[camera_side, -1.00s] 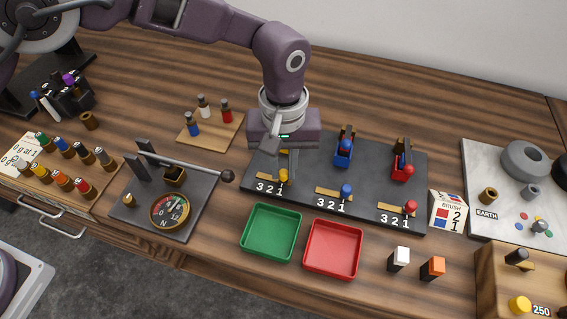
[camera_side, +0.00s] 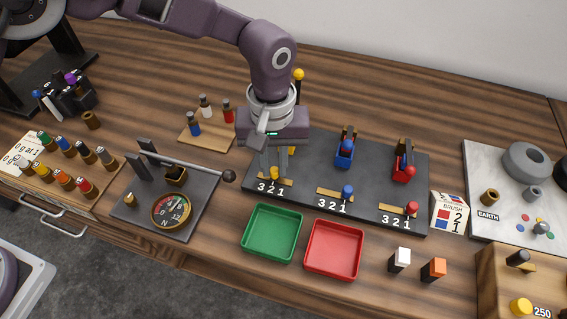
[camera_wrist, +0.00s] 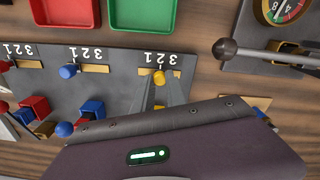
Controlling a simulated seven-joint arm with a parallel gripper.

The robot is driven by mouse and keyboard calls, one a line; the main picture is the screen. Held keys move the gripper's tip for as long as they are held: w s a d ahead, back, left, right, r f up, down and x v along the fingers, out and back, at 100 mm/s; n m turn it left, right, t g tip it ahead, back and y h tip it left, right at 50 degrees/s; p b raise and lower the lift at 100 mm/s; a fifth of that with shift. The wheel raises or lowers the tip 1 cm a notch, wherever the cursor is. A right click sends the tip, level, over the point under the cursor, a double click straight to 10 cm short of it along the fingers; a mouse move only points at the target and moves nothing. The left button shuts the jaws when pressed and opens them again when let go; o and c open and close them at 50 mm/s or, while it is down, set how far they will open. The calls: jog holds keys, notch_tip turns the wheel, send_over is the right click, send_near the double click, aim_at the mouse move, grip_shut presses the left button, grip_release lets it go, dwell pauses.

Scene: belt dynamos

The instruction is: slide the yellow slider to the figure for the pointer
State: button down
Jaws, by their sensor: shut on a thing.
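The yellow slider (camera_side: 274,173) is at the left end of the dark board (camera_side: 384,170), in a short brass track above the white figures 3, 2, 1 (camera_side: 270,188). Its knob stands about over the 2. My gripper (camera_side: 275,165) points down with its fingers either side of the knob, shut on it. The wrist view shows the yellow knob (camera_wrist: 159,77) between the fingertips, with the figures upside down beyond it. The round dial (camera_side: 170,211) with green and red parts sits on a grey plate at left; I cannot read its pointer clearly.
A blue slider (camera_side: 347,191) and a red slider (camera_side: 411,208) have their own scales on the board. Blue (camera_side: 345,153) and red (camera_side: 403,168) units stand behind them. Green (camera_side: 272,232) and red (camera_side: 334,248) trays lie in front. A rod with a dark ball (camera_side: 229,176) is left of my gripper.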

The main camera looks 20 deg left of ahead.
aim_at(275, 169)
jog(key=c, duration=1.3)
grip_release()
jog(key=shift+c, duration=0.2)
notch_tip(275, 169, up, 7)
jog(key=shift+f, duration=0.15)
jog(key=shift+r, duration=0.25)
